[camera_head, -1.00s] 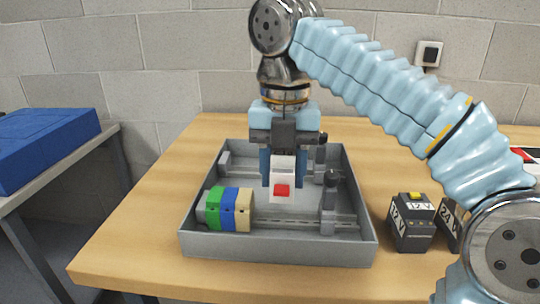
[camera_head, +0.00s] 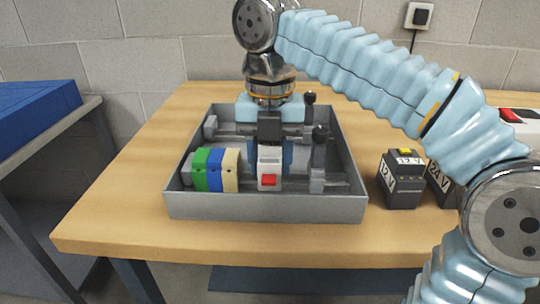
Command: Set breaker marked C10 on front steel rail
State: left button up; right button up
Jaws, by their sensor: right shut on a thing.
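A white breaker with a red switch (camera_head: 269,169) is in my right gripper (camera_head: 271,150), which is shut on it from above. Any marking on it is too small to read. The breaker is upright over the front steel rail (camera_head: 330,184) in the grey tray, right of the coloured terminal blocks with a small gap. Its lower end is level with the rail in the head view; I cannot tell whether it touches or is seated. The rear rail (camera_head: 228,130) runs behind, partly hidden by my gripper. My left gripper is not in view.
Green, blue and beige blocks (camera_head: 215,169) fill the front rail's left part. A dark-knobbed post (camera_head: 318,160) stands right of the breaker, another behind. The grey tray (camera_head: 265,208) has raised walls. A 12 V block (camera_head: 402,180) and 24 V block (camera_head: 440,183) stand to the right.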

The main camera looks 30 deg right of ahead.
jog(key=shift+f+b, duration=0.35)
jog(key=shift+f, duration=0.1)
dwell(0.6)
jog(key=o, duration=1.3)
notch_tip(320, 180, up, 8)
jog(key=shift+f+p, duration=0.25)
jog(key=shift+p, duration=0.95)
